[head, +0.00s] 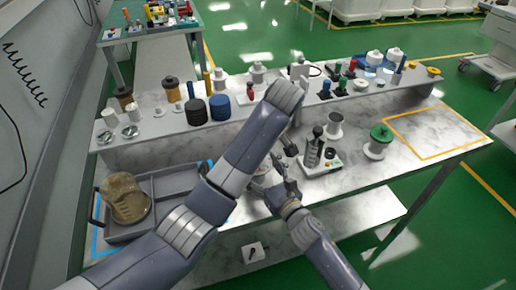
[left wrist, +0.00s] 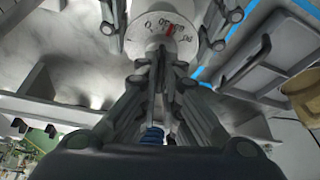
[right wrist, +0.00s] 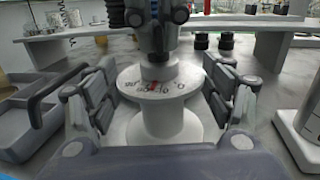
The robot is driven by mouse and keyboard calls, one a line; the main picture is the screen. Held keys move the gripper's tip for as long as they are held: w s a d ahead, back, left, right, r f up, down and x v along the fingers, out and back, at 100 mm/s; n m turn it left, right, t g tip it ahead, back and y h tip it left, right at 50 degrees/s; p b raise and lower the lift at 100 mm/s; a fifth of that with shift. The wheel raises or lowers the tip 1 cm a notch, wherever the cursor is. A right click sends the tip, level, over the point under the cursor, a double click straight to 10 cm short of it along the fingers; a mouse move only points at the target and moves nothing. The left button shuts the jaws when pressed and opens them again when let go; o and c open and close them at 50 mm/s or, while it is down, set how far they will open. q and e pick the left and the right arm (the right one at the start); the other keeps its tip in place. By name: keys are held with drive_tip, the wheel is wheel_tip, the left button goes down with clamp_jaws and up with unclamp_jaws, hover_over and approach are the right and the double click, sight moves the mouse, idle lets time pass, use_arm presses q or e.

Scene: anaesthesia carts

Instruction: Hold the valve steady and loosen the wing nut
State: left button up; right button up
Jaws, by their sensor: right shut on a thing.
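The valve (right wrist: 165,118) is a white spool-shaped body, upright in the right wrist view, with a marked dial and a red mark on its top flange. In the left wrist view its dial (left wrist: 182,42) faces the camera. My right gripper (right wrist: 163,100) is shut on the valve, one finger on each side. My left gripper (left wrist: 161,62) points down at the stem above the dial, its narrow fingers close together. The wing nut is hidden by those fingers, so I cannot tell whether they grip it. In the head view my left arm hides most of the valve.
A grey divided tray (head: 165,188) holding a tan object (head: 126,198) lies on the left of the marble table. A black-and-white fixture (head: 318,158) and a green-topped spool (head: 378,142) stand to the right. A raised shelf (head: 180,118) behind carries several parts. The yellow-outlined area (head: 435,130) is clear.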

use_arm(q)
drive_tip(key=o, duration=0.4)
drive_tip(key=shift+r, duration=0.1)
